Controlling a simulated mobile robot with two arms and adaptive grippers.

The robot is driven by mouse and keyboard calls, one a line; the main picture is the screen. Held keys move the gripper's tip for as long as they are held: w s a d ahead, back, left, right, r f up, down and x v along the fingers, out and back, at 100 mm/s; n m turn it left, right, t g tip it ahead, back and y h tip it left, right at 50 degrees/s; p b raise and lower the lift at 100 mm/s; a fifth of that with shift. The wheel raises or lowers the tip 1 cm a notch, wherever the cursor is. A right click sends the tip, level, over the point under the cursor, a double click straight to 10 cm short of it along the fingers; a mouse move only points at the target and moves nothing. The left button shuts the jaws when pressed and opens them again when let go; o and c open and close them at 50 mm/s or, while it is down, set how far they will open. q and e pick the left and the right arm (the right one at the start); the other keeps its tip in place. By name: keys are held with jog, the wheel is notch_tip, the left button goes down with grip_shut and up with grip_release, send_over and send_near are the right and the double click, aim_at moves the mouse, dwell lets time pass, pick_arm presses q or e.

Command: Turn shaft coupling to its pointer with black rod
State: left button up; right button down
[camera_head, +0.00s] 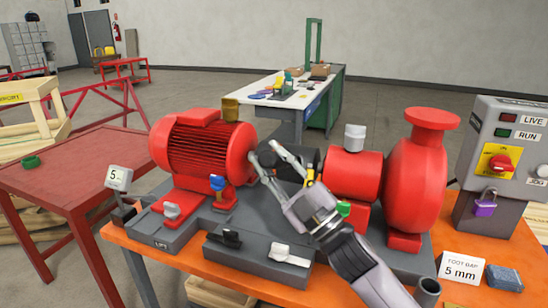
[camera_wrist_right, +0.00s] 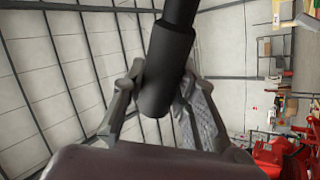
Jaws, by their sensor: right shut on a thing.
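My right gripper (camera_head: 281,168) reaches in from the lower right, between the red motor (camera_head: 205,150) and the red pump (camera_head: 415,175). The dark shaft coupling (camera_head: 302,156) lies just behind its fingers and is partly hidden by them. In the right wrist view, my right gripper (camera_wrist_right: 160,105) is shut on the black rod (camera_wrist_right: 168,70), which runs from between the fingers out of the top of the picture. In the head view I cannot clearly tell the rod from the dark coupling. A small yellow part (camera_head: 310,175) shows beside the fingers, perhaps the pointer. My left gripper is not in view.
The skid stands on an orange bench (camera_head: 330,290). A control box (camera_head: 500,150) with a purple padlock (camera_head: 485,205) stands at the right, near a "5 mm" sign (camera_head: 461,268) and a blue-grey block (camera_head: 504,278). A red table (camera_head: 75,175) is at the left.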

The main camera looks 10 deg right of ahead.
aim_at(263, 159)
jog(key=shift+s+a+r+p, duration=0.45)
jog(key=shift+s, duration=0.2)
jog(key=shift+s+a+r+p, duration=0.4)
jog(key=shift+s+r+p, duration=0.1)
jog(key=shift+s, duration=0.15)
jog(key=shift+s+a+r+p, duration=0.4)
jog(key=shift+s+a+p, duration=0.05)
jog(key=shift+s, duration=0.2)
jog(key=shift+f, duration=0.1)
